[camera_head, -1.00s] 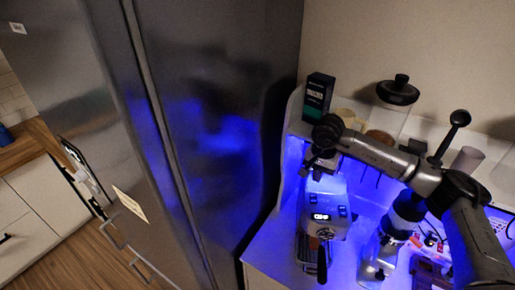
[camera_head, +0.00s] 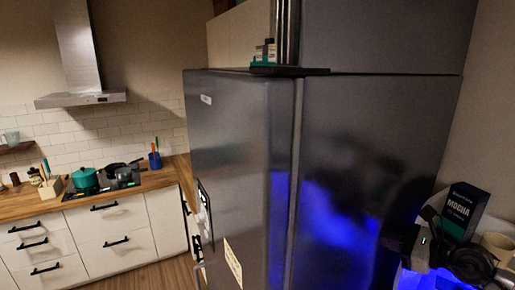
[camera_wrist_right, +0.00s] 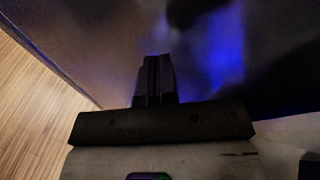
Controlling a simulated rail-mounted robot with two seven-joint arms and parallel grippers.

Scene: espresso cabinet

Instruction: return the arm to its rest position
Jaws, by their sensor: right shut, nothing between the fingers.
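My right gripper (camera_head: 421,238) shows at the lower right of the head view, beside the dark "Mocha" box (camera_head: 463,212). Part of my right arm shows below the box and runs out at the picture's edge. In the right wrist view the two dark fingers (camera_wrist_right: 155,76) are together with nothing between them. They point toward a dark, glossy surface with a blue glow. I cannot tell the gap between them and that surface. My left gripper is in neither view.
The tall dark fridge (camera_head: 240,160) fills the middle of the head view. A white counter with wooden top, drawers (camera_head: 105,235) and a green pot (camera_head: 85,178) stands at the left. Wooden floor (camera_wrist_right: 30,110) shows at the left of the wrist view.

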